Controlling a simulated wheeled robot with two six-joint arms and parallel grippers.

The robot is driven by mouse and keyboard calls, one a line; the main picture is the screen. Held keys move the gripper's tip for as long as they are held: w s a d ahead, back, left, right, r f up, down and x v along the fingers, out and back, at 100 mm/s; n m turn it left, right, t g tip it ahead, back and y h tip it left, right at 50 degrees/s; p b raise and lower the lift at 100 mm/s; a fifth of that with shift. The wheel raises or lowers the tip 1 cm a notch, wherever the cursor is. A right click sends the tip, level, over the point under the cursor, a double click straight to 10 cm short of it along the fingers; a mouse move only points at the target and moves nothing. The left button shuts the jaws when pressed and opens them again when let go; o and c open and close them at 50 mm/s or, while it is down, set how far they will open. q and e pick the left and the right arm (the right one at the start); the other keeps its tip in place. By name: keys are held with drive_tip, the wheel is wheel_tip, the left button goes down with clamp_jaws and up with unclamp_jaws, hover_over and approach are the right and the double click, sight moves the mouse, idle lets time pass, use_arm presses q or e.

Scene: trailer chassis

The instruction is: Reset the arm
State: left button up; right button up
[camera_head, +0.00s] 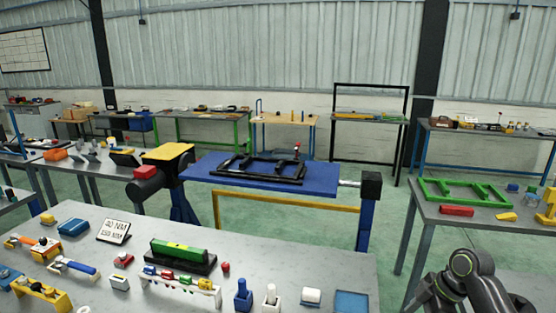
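My black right arm shows at the bottom right corner, bent at a rounded joint, in front of the right-hand workbench. Its gripper does not show; the links run out of the bottom of the picture. My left arm and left gripper are not in view. A black chassis frame (262,168) lies flat on a blue fixture table (318,182) in the middle of the room. No gripper is seen near it.
A near grey bench (200,228) holds a green level-like block (179,251), a sign (114,231), tools and small coloured parts. A right bench (425,208) carries a green frame (464,192) and a red block (457,211). Green floor is open between the benches.

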drive_tip(key=s+d+f+m+h+b, duration=0.1)
drive_tip(key=s+f+m+b, duration=0.3)
drive_tip(key=f, duration=1)
drive_tip(key=s+d+f+m+h+b, duration=0.1)
drive_tip(key=s+d+f+m, duration=0.3)
drive_tip(key=f, duration=1.1)
drive_tip(key=s+a+f+m+h+b, duration=0.1)
drive_tip(key=s+f+m+h+b, duration=0.15)
drive_tip(key=s+f, duration=0.75)
use_arm(q)
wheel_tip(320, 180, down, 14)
drive_tip(key=b, duration=0.6)
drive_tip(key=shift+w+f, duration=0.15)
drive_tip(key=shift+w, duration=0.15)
use_arm(e)
drive_tip(key=s+a+f+m, duration=0.2)
drive_tip(key=s+a+f, duration=0.1)
drive_tip(key=s+f, duration=0.9)
drive_tip(key=s+a+f+m, duration=0.2)
drive_tip(key=s+f, duration=1)
drive_tip(key=s, duration=0.4)
drive_tip(key=shift+s+a+f+m+h, duration=0.3)
drive_tip(key=shift+a+f+m+h, duration=0.05)
drive_tip(key=shift+a+h, duration=0.1)
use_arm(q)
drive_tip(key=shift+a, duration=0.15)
